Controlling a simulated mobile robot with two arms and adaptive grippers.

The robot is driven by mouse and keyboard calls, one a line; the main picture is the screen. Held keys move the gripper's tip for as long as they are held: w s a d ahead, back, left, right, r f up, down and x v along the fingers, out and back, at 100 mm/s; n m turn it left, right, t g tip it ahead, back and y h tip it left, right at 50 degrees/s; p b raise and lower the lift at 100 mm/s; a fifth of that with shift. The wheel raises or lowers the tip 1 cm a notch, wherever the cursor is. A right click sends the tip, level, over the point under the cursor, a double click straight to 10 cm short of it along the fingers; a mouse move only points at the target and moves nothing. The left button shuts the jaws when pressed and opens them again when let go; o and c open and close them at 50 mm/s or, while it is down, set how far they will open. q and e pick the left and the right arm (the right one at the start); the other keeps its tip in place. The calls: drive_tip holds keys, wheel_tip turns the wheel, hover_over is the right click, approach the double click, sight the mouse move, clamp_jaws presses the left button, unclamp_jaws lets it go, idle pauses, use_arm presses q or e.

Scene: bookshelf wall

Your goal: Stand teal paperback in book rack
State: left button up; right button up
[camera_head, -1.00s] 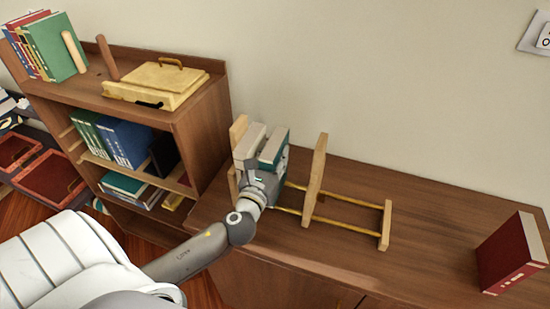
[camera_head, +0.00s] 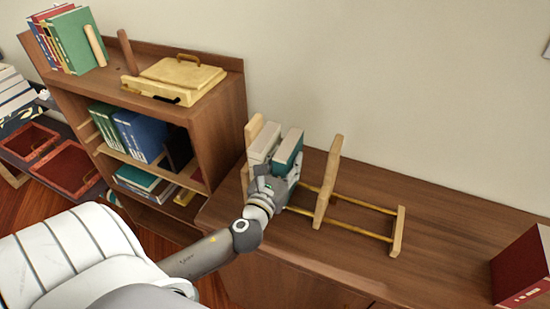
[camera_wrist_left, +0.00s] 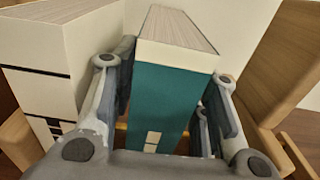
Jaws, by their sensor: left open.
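The teal paperback (camera_head: 287,152) stands upright in the wooden book rack (camera_head: 328,180), beside a pale book (camera_head: 263,143). In the left wrist view its teal spine (camera_wrist_left: 165,95) faces me, with pale page edges on top. My left gripper (camera_head: 277,182) is at the front of the teal paperback. Its fingers are open, one on each side of the book, with a visible gap on at least the right side. The lower part of the book is hidden by the gripper. My right gripper is not in view.
The rack's right section, between the middle board and the low end board (camera_head: 398,232), is empty. A dark red book (camera_head: 522,268) stands at the right on the cabinet top (camera_head: 450,225). A bookcase (camera_head: 228,125) with a yellow lidded box (camera_head: 175,80) rises at the left.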

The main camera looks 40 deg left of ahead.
use_arm(q)
drive_tip(key=b+v, duration=0.2)
drive_tip(key=v, duration=0.7)
drive_tip(key=shift+f, duration=0.1)
drive_tip(key=shift+s+d, duration=0.15)
drive_tip(key=shift+s, duration=0.3)
